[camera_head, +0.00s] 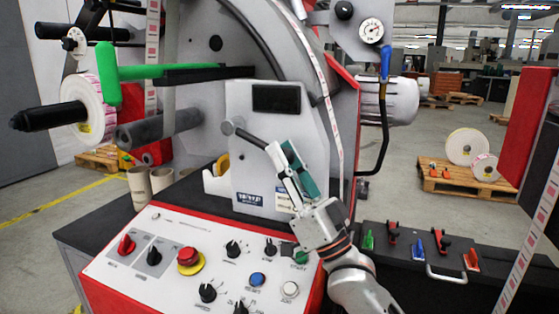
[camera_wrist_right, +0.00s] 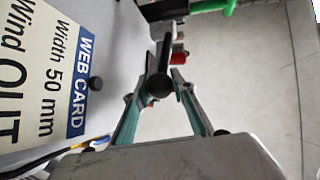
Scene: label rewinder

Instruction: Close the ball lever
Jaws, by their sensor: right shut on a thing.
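The ball lever (camera_head: 250,138) is a dark rod in front of the machine's grey panel, left of my right gripper (camera_head: 279,150). It slopes down to the right, from a round grey end to the fingertips. In the right wrist view the black lever (camera_wrist_right: 162,62) has a rounded knob toward the camera, between the two teal-lined fingers of my right gripper (camera_wrist_right: 163,78). The fingers are shut on the lever near that knob. The fingers hide part of the lever in the head view. My left gripper is not in view.
A control panel (camera_head: 150,225) with knobs and a red stop button (camera_head: 189,257) lies below left. A green handle (camera_head: 165,71) and label roll (camera_head: 88,108) are upper left. A black surface (camera_head: 440,283) with coloured clamps is at right. A web card (camera_wrist_right: 45,85) is beside the gripper.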

